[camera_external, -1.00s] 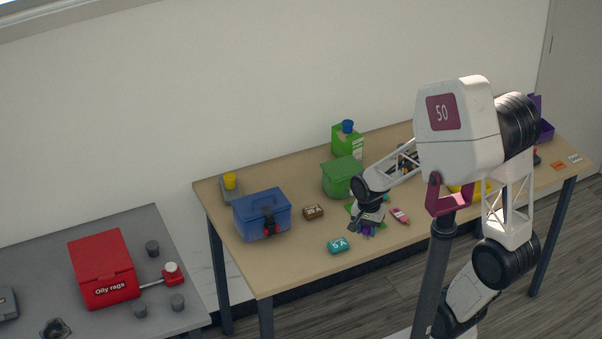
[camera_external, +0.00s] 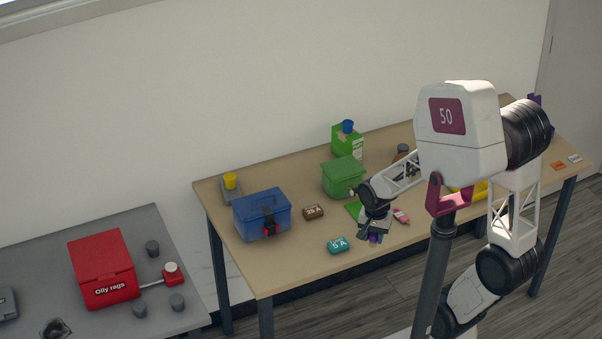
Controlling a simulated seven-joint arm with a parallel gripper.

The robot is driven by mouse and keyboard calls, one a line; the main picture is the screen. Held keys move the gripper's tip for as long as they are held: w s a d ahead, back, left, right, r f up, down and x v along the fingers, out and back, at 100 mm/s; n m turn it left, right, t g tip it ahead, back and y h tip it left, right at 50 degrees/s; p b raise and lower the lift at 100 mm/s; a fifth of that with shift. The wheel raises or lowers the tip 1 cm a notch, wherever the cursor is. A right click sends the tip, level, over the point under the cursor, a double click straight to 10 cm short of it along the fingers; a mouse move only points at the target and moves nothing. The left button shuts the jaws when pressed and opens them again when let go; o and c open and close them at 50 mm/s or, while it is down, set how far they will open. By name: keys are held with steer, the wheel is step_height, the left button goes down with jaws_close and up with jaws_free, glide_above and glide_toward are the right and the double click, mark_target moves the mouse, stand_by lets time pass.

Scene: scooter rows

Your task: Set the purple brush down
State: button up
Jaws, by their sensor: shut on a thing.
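The purple brush (camera_external: 374,239) shows as a small purple piece under my gripper (camera_external: 375,231), low over the front part of the wooden table. My gripper is shut on it. Most of the brush is hidden by the gripper, and I cannot tell whether it touches the tabletop. A green flat piece (camera_external: 353,208) lies on the table just behind and left of the gripper.
A teal "5 A" block (camera_external: 338,245) lies left of the gripper and a pink item (camera_external: 401,216) lies right. A brown "25 A" block (camera_external: 313,212), blue box (camera_external: 262,214) and green bin (camera_external: 342,177) stand farther left and back. The table's front edge is close.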

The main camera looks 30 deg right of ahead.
steer(key=w, duration=0.5)
steer(key=w+a+f, duration=0.1)
steer(key=w, duration=0.4)
steer(key=w+a, duration=0.1)
steer(key=w, duration=0.4)
steer(key=shift+w+a+f, duration=0.1)
steer(key=shift+f, duration=0.1)
steer(key=shift+f, duration=1.75)
steer(key=shift+f, duration=0.15)
steer(key=o, duration=0.9)
step_height(320, 180, up, 12)
steer(key=shift+r, duration=0.15)
